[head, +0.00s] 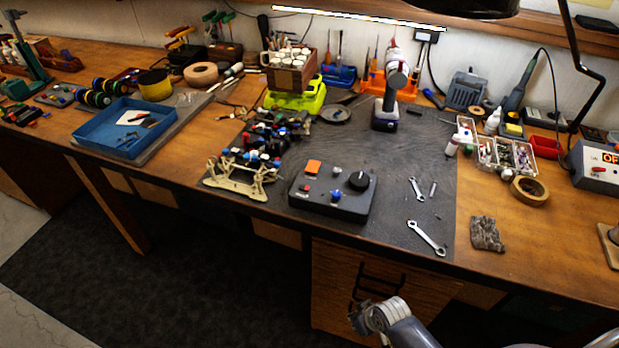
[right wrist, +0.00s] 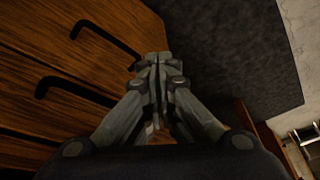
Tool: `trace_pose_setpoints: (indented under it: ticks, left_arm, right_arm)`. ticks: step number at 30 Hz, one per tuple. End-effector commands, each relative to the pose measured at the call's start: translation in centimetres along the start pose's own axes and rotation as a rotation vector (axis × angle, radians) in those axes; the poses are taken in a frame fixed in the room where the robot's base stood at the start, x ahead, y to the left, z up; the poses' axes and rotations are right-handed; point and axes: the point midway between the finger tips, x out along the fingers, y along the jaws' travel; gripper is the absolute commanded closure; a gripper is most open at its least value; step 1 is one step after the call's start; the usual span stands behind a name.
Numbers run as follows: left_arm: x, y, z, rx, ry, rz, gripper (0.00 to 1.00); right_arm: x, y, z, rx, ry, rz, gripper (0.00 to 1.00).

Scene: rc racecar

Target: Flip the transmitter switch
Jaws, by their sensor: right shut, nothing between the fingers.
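A black control box (head: 332,194) with a dark round knob, an orange square and small red and blue controls lies near the front edge of the dark mat. A grey box (head: 597,165) with a lit "OFF" display and a red control stands at the far right. I cannot tell for certain which is the transmitter. My right gripper (right wrist: 154,62) is shut and empty in the right wrist view, beside the drawer fronts. In the head view its arm shows low, in front of the bench and below the tabletop, well away from both boxes. My left gripper is not in view.
Drawer fronts with black handles (right wrist: 75,90) are close to the right gripper. The bench edge lies above it. Two wrenches (head: 427,238), a grey rag (head: 487,234) and a tape roll (head: 530,191) lie right of the black box. A car chassis (head: 240,176) is to its left.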

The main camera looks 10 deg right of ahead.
Motion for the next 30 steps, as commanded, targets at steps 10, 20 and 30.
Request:
trace_pose_setpoints:
  ticks: [10,20,30]
  left_arm:
    - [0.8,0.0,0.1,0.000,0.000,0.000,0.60]
    - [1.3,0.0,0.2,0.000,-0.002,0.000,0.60]
    - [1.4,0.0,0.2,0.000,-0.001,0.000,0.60]
  right_arm:
    - [-9.7,-2.9,-9.2,-0.123,0.098,-0.089,1.00]
    - [-20.1,-4.7,-19.4,-0.398,0.220,-0.222,1.00]
    - [-27.2,-3.9,-25.6,-0.588,0.280,-0.298,1.00]
